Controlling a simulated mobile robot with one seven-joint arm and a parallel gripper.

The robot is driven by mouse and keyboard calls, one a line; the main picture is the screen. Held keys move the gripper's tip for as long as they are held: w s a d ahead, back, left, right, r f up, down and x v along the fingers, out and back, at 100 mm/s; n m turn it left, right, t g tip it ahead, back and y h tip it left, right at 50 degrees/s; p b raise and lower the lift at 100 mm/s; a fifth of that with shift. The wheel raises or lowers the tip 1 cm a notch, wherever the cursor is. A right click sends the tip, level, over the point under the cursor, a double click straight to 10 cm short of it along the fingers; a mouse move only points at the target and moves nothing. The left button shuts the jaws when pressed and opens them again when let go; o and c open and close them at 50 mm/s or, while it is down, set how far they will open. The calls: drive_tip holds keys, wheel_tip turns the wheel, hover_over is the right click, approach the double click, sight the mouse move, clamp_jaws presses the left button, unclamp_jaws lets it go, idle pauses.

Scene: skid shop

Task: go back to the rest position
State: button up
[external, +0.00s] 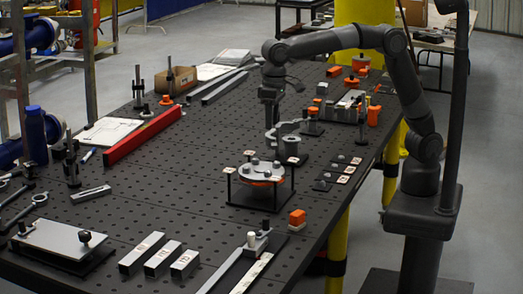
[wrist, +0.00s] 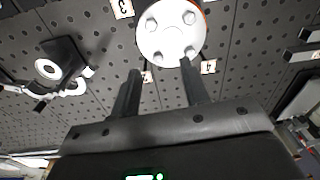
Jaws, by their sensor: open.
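My gripper (wrist: 160,78) is open and empty in the wrist view, its two dark fingers apart. In the external view it hangs from my arm above the perforated black table (external: 130,215), though its fingertips are hard to make out against the parts behind. A round silver flange with bolts (external: 262,170) sits on a black stand, with orange showing beneath it. The flange also shows in the wrist view (wrist: 170,35), beyond the fingertips. A grey ring-shaped part (external: 290,143) on the table is near my gripper.
A red bar (external: 143,136) and upright posts stand on the left. Metal blocks (external: 163,257) and an orange block (external: 297,217) lie at the front. Orange parts and a fixture (external: 345,105) are at the back right. Bare table shows left of the flange stand.

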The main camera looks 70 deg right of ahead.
drive_tip(key=s+d+r+t, duration=0.1)
drive_tip(key=s+d+r, duration=0.15)
drive_tip(key=d, duration=1.05)
drive_tip(key=s+d+r+t, duration=0.1)
drive_tip(key=s+d+t, duration=0.15)
drive_tip(key=d, duration=1.05)
drive_tip(key=s+d+f+t, duration=0.1)
drive_tip(key=s+d+f, duration=0.3)
drive_tip(key=s+d, duration=0.3)
drive_tip(key=s+d+f+m, duration=0.1)
drive_tip(key=s+d+f, duration=0.3)
drive_tip(key=s+d, duration=0.2)
drive_tip(key=shift+s+d+t, duration=0.35)
drive_tip(key=shift+s+d, duration=0.05)
drive_tip(key=shift+d, duration=0.2)
drive_tip(key=shift+r, duration=0.1)
